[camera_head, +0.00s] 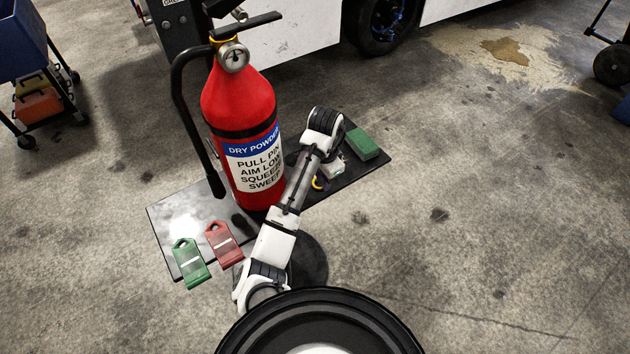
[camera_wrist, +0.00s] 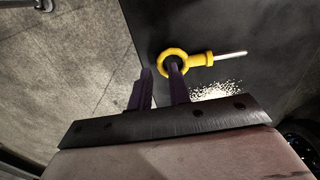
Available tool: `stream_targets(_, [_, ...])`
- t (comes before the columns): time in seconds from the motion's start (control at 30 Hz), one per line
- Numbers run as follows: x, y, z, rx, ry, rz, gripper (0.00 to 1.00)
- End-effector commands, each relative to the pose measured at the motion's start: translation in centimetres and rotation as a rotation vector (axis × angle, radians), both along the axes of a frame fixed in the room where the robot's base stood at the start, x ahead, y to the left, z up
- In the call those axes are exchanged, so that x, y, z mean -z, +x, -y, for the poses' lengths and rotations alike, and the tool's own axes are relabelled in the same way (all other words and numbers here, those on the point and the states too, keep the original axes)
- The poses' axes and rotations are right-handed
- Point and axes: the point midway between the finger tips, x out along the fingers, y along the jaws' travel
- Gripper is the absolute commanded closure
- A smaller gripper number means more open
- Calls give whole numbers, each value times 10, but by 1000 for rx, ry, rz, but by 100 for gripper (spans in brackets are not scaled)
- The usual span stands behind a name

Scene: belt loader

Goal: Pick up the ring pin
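The ring pin has a yellow ring and collar with a thin metal shaft. In the wrist view the ring pin (camera_wrist: 205,59) lies on a dark tabletop, its shaft pointing right. My gripper (camera_wrist: 160,70) is open, with a gap between its two dark fingers. The right fingertip overlaps the ring's opening and the left fingertip is outside the ring, to its left. I cannot tell whether either finger touches the ring. In the head view a bit of the yellow ring pin (camera_head: 317,184) shows beside my arm, which hides part of the gripper.
A large red fire extinguisher (camera_head: 240,125) stands on the table (camera_head: 355,171) left of my arm. A green block (camera_head: 362,144) lies at the right end. A green tag (camera_head: 190,262) and a red tag (camera_head: 223,243) lie at the near left. Floor to the right is open.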

Motion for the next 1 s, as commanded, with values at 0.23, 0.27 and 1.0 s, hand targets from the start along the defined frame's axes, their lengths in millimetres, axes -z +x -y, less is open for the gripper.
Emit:
stream_targets(0.23, [13,0,-1,-1,1,1,81])
stream_targets(0.27, [13,0,-1,-1,1,1,81])
stream_targets(1.0, [5,0,-1,-1,0,2,100])
